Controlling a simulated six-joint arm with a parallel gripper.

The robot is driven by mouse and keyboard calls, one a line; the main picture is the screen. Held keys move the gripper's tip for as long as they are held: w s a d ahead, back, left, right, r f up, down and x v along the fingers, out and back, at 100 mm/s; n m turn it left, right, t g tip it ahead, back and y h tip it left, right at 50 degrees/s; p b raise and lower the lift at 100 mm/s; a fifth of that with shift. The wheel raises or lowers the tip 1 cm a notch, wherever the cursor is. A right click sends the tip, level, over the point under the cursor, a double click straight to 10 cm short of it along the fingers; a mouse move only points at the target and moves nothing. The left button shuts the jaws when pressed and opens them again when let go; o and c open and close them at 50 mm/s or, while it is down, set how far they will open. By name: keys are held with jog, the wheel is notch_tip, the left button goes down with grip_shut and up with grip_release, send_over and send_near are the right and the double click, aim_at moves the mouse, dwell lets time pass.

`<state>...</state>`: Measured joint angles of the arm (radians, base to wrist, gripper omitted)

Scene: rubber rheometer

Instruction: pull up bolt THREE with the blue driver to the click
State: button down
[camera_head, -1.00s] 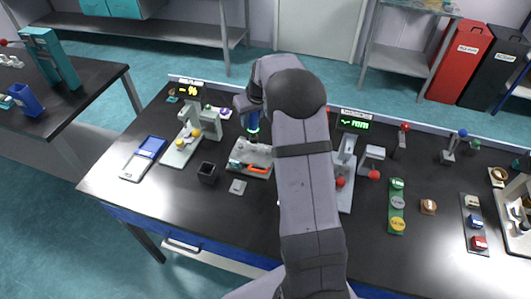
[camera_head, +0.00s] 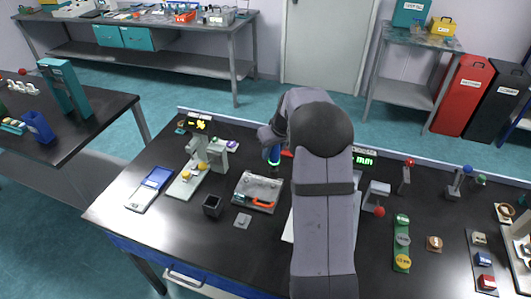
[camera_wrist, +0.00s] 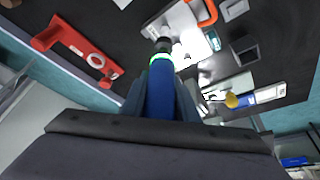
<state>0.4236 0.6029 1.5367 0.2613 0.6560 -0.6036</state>
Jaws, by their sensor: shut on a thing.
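My gripper (camera_wrist: 160,105) is shut on the blue driver (camera_wrist: 160,88), which points away from the wrist. The driver has a glowing green-white ring and a dark tip. In the head view the driver (camera_head: 273,155) is upright at the back right of a pale grey plate (camera_head: 250,189), and my arm hides part of the gripper. In the wrist view the tip is close to the edge of the plate (camera_wrist: 190,42). I cannot tell whether it touches a bolt. Small bolt-like parts show on the plate, but their numbers are too small to read, so bolt THREE cannot be singled out.
A black open box (camera_head: 212,206) and small grey square (camera_head: 243,221) are nearby. A red bracket (camera_wrist: 80,45) shows in the wrist view. My arm hides the table centre.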

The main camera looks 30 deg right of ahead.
aim_at(272, 167)
dwell(0.4)
jog(key=shift+w+f+b, duration=0.1)
jog(key=shift+f+b, duration=2.3)
jog(key=shift+f, duration=0.35)
jog(key=shift+f+b, duration=1.05)
dwell(1.3)
jog(key=shift+r, duration=0.15)
jog(key=shift+r+p, duration=1.8)
jog(key=shift+r, duration=0.65)
